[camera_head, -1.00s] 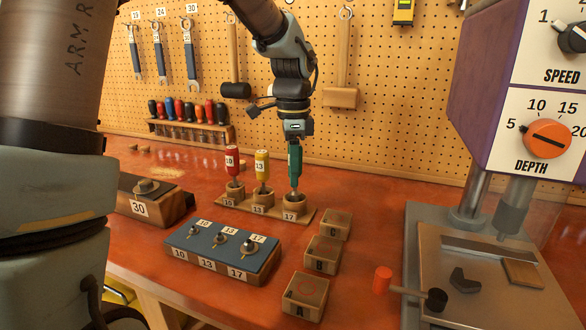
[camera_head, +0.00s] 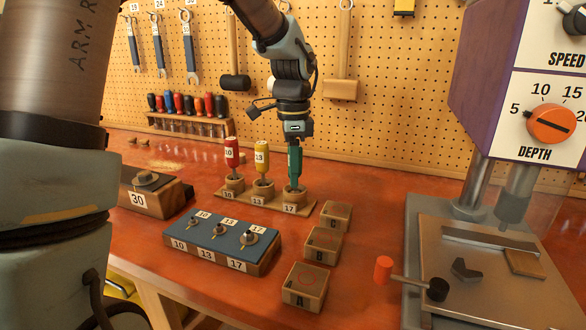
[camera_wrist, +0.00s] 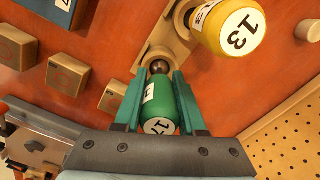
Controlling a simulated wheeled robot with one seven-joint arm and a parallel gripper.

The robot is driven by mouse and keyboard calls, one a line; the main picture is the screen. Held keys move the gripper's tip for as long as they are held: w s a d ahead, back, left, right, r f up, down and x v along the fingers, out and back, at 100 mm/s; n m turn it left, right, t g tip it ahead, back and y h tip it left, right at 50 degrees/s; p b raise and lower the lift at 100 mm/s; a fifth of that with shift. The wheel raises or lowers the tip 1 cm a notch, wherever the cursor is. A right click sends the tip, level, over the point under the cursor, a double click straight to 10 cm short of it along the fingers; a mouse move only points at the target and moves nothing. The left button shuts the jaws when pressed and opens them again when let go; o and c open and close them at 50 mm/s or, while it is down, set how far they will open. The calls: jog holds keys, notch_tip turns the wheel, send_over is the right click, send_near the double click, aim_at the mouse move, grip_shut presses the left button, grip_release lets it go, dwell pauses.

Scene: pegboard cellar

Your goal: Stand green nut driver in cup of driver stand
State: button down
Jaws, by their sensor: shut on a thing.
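The green nut driver (camera_head: 295,165) stands upright over the right cup, labelled 17, of the driver stand (camera_head: 275,207). Its lower end is in or at the mouth of the cup; the exact depth is hidden. My gripper (camera_head: 295,148) is shut on its handle from above. In the wrist view the green handle (camera_wrist: 160,106) with a 17 on its end sits between my gripper's fingers (camera_wrist: 160,100). A red driver (camera_head: 232,155) stands in the left cup, and a yellow driver (camera_head: 262,158) in the middle cup.
A blue-topped block (camera_head: 222,240) with several fittings lies in front of the stand. Small wooden boxes, including box A (camera_head: 305,287), stand to its right. A drill press (camera_head: 490,260) is at far right. A rack of drivers (camera_head: 188,122) hangs behind.

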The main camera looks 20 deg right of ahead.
jog(key=shift+c, duration=2)
grip_release()
notch_tip(320, 180, up, 10)
jog(key=p, duration=0.9)
jog(key=shift+r, duration=0.1)
